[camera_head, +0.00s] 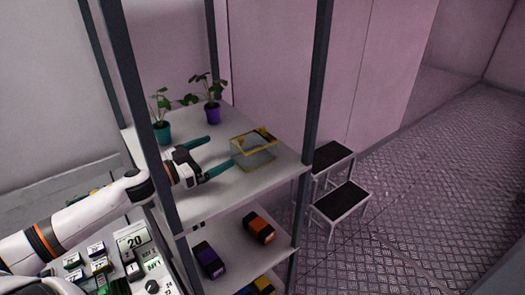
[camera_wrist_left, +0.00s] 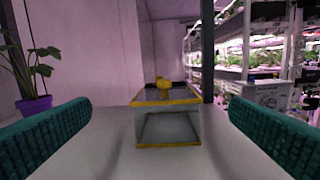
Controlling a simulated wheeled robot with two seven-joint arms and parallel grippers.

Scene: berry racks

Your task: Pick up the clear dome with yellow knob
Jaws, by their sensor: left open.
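The clear dome (camera_head: 253,155) is a see-through box with yellow edges, standing upright on the rack's upper shelf (camera_head: 226,187). In the left wrist view the clear dome (camera_wrist_left: 168,127) is straight ahead, with its yellow knob (camera_wrist_left: 165,83) on top. My left gripper (camera_head: 208,158) is open and empty, level above the shelf. Its teal fingers point toward the dome, which lies beyond and between the fingertips (camera_wrist_left: 160,115) in the wrist view. A gap remains between the fingers and the dome. My right gripper is not in view.
Dark rack posts (camera_head: 316,85) flank the shelf. Purple (camera_head: 208,260) and orange (camera_head: 259,228) boxes lie on the shelf below. A step stool (camera_head: 340,200) stands right.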

